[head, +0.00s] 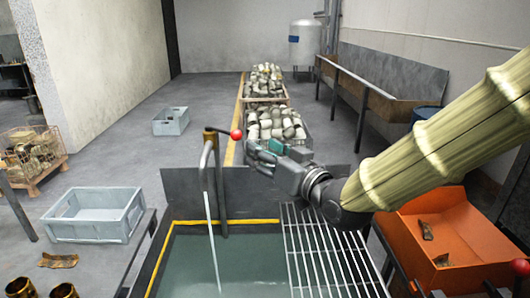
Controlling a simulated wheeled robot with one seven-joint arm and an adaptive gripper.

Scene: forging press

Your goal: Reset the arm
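My arm reaches in from the right of the head view, wrapped in a pale yellow-green ribbed cover. My gripper (254,152) is at its end, above the far edge of the water tank and pointing left. It is close to the red knob (236,134) of a lever by the tap in this view; I cannot tell whether they touch. The fingers are small and partly hidden, so I cannot tell whether they are open or shut. No held object is clear.
The water tank (190,270) is in front, with a running tap (207,160) and a metal grate (315,255). An orange bin (415,235) with metal pieces stands right. Grey crates (95,225) are on the floor at left. Bins of parts (306,128) stand behind my gripper.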

